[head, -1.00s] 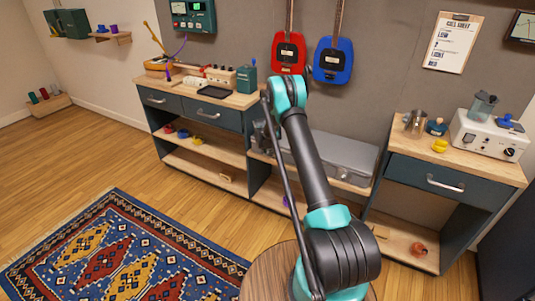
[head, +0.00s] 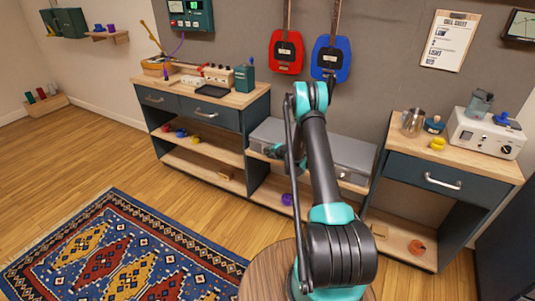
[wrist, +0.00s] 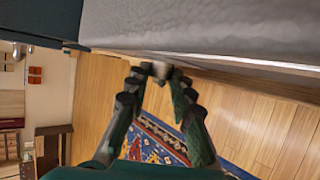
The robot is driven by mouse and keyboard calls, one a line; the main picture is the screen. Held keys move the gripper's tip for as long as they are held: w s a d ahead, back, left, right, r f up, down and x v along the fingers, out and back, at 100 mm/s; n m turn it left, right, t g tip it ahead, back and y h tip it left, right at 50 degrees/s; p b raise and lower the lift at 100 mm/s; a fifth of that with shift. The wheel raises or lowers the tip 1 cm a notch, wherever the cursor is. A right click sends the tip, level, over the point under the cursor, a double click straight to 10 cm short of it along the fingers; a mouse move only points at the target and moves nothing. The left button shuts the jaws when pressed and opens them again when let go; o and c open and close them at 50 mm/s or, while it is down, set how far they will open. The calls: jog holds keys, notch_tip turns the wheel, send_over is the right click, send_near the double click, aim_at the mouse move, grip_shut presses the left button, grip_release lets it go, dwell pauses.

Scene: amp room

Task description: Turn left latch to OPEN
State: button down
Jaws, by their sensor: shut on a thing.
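The grey case (head: 350,154) lies on the low middle shelf between two cabinets. Its right latch (head: 344,176) shows as a small light fitting on the front face. The left latch is hidden behind my arm in the head view. In the wrist view a small pale metal piece, seemingly the left latch (wrist: 162,69), sits between my fingertips under the edge of the case (wrist: 220,30). My gripper (wrist: 154,72) is shut on it. In the head view my gripper (head: 272,151) is at the left front of the case, partly hidden by my arm. The latch's angle is unclear.
A wooden cabinet (head: 200,120) stands left and another cabinet (head: 430,190) right of the case. A red guitar (head: 286,52) and a blue guitar (head: 331,58) hang above. A round wooden stool or table top (head: 262,275) is near my base. The patterned rug (head: 120,250) lies front left.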

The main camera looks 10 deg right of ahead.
jog(key=shift+f+t+y, duration=0.15)
jog(key=shift+t+y, duration=0.25)
dwell(0.4)
jog(key=c, duration=1.3)
grip_release()
notch_tip(320, 180, up, 10)
